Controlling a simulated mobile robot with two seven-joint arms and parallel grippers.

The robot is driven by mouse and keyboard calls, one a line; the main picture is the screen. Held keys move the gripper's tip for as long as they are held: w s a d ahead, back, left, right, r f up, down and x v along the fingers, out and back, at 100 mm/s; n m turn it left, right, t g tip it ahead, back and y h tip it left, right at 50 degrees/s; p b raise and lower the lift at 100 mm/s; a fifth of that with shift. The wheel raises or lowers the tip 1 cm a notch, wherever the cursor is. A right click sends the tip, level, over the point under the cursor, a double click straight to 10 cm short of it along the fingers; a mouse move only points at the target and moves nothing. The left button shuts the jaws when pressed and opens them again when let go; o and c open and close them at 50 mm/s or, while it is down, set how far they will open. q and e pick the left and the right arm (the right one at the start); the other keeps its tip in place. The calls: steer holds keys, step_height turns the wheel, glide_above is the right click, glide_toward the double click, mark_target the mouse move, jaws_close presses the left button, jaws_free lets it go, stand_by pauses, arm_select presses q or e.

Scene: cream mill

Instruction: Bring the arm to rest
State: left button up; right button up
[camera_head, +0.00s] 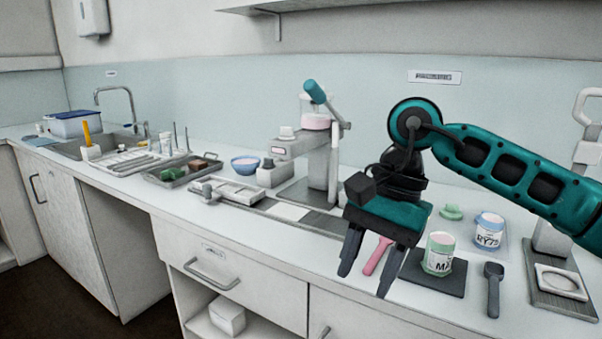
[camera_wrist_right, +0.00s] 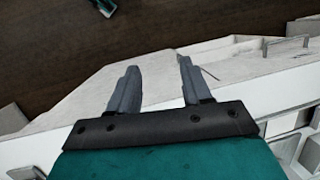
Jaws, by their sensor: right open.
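My right gripper (camera_head: 366,274) hangs at the front edge of the counter, fingers pointing down, jaws apart with nothing between them. Its arm comes in from the right, over the counter. In the right wrist view the two grey fingers (camera_wrist_right: 158,85) stand apart and empty, with the floor and the counter's front beyond them. My left gripper does not show in the head view.
Close to the gripper are a pink spatula (camera_head: 377,257), a green-rimmed jar (camera_head: 438,256) on a dark mat (camera_head: 449,283), a blue-lidded jar (camera_head: 488,232) and a dark scoop (camera_head: 493,290). A mill stand (camera_head: 321,165) rises behind. Trays (camera_head: 183,175) and a sink lie left.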

steer(key=s+a+r+m+g+y+p, duration=0.1)
steer(key=s+a+m+g+y, duration=0.15)
steer(key=a+m+y, duration=0.45)
steer(key=s+a+r+m+g+y+p, duration=0.1)
steer(key=s+a+r+m+y, duration=0.1)
steer(key=s+a+m+y, duration=0.45)
steer(key=w+d+f+n+t+h+p, duration=0.1)
steer(key=w+d+f+n+t+h, duration=0.25)
steer(key=n+t, duration=0.65)
steer(key=w+d+f+n+t+h+p, duration=0.1)
steer(key=w+d+f+n+t, duration=0.35)
steer(key=n, duration=0.85)
steer(key=w+d+f+n+t+h+p, duration=0.15)
steer(key=d+f+n+t, duration=0.25)
steer(key=f+n+t, duration=0.6)
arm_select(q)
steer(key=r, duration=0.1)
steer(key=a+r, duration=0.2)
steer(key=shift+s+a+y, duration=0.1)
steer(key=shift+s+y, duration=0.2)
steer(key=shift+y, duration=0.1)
arm_select(e)
steer(key=s+d+f+m+g+h, duration=0.8)
steer(key=s+d+f+m, duration=0.2)
steer(key=s+f, duration=0.3)
steer(key=shift+s+d+f+g, duration=0.2)
steer(key=shift+s+f+g, duration=0.15)
steer(key=shift+f, duration=0.6)
